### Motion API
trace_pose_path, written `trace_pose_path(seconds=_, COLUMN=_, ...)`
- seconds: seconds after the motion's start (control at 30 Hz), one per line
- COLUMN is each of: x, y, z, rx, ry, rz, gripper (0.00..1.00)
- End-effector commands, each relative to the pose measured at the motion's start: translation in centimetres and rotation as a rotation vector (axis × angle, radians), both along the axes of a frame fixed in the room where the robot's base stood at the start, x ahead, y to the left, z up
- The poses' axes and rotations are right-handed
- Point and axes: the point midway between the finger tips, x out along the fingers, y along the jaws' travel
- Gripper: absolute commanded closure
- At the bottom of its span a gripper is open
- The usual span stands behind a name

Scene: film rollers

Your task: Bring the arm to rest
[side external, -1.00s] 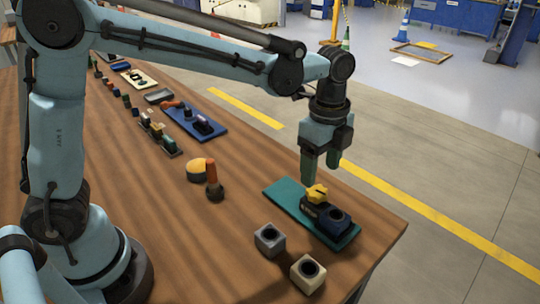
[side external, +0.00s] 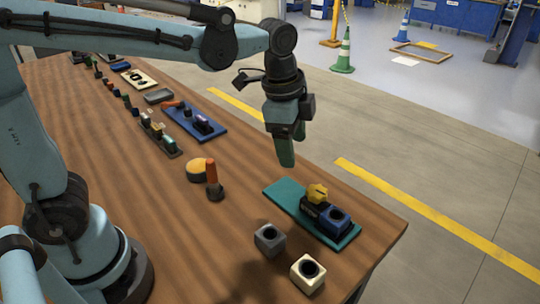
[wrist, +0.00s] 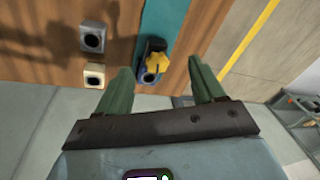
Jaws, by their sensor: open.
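My gripper (side external: 286,150) hangs over the far edge of the wooden table, pointing down. Its two green fingers stand apart with nothing between them in the wrist view (wrist: 162,82). A teal board (side external: 286,194) lies below it, to the right in the side view. On the board are a dark blue block with a round hole (side external: 335,222) and a yellow knobbed piece (side external: 317,193) on a black base. The yellow piece also shows in the wrist view (wrist: 158,62). My gripper is apart from all of these.
A grey holed block (side external: 268,240) and a cream holed block (side external: 307,273) stand near the table's front corner. An orange-handled piece (side external: 212,178) and a yellow disc (side external: 196,170) stand mid-table. A blue tray (side external: 192,122) and several small parts lie farther back.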

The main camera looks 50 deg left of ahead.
Motion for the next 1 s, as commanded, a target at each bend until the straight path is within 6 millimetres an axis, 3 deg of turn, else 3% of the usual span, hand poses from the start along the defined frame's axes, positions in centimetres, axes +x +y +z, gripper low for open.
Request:
trace_pose_path(seconds=0.2, x=-3.4, y=3.8, z=0.3, rx=-0.109, ry=-0.138, rz=0.384, gripper=0.32)
trace_pose_path(seconds=0.5, x=-7.2, y=7.5, z=-1.2, rx=-0.299, ry=-0.306, rz=0.846, gripper=0.32)
trace_pose_path(seconds=0.7, x=-8.4, y=8.5, z=-2.1, rx=-0.38, ry=-0.362, rz=1.0, gripper=0.32)
trace_pose_path(seconds=1.0, x=-8.5, y=8.7, z=-2.2, rx=-0.396, ry=-0.371, rz=1.027, gripper=0.32)
